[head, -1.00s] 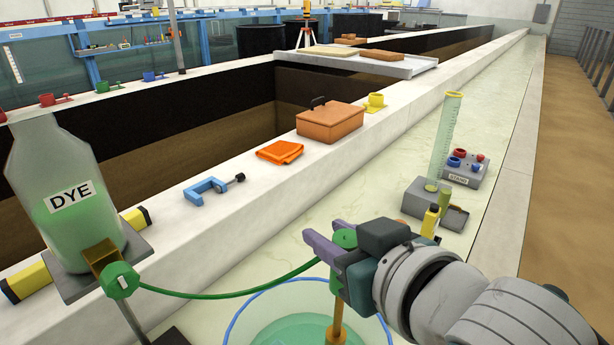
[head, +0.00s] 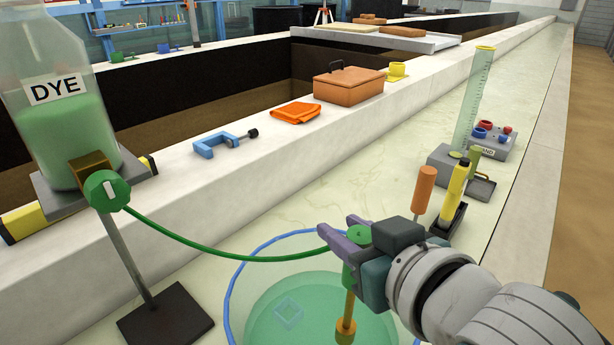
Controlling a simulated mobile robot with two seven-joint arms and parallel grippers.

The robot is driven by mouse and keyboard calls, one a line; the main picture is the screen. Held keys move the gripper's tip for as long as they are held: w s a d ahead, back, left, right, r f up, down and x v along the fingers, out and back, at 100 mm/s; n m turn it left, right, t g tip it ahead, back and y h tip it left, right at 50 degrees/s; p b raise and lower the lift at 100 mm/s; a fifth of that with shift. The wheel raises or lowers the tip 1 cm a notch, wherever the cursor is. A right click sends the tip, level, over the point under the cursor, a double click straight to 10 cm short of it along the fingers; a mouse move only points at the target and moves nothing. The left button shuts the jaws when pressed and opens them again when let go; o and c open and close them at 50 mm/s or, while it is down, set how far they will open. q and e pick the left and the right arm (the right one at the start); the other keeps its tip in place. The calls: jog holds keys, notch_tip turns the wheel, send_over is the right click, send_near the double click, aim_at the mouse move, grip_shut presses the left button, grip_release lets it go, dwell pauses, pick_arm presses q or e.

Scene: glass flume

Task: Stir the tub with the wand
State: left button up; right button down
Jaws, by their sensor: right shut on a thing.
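The tub (head: 235,274) is a clear round vessel with a blue rim and pale green liquid inside, cut off by the bottom edge. My right gripper (head: 345,238) is shut on the green head of the wand (head: 349,305), near the tub's right side. The wand's brass-coloured rod hangs down inside the tub's outline, with a thicker end over the liquid. I cannot tell how deep that end is. A green hose (head: 230,258) runs from the wand's head to the valve under the dye bottle (head: 62,125). My left gripper is not in view.
A stand with a dark base (head: 165,318) is left of the tub. A blue clamp (head: 218,145), orange cloth (head: 296,113) and brown box (head: 348,85) lie on the ledge behind.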

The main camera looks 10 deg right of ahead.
notch_tip(320, 180, down, 9)
jog(key=b, duration=0.6)
jog(key=shift+r, duration=0.15)
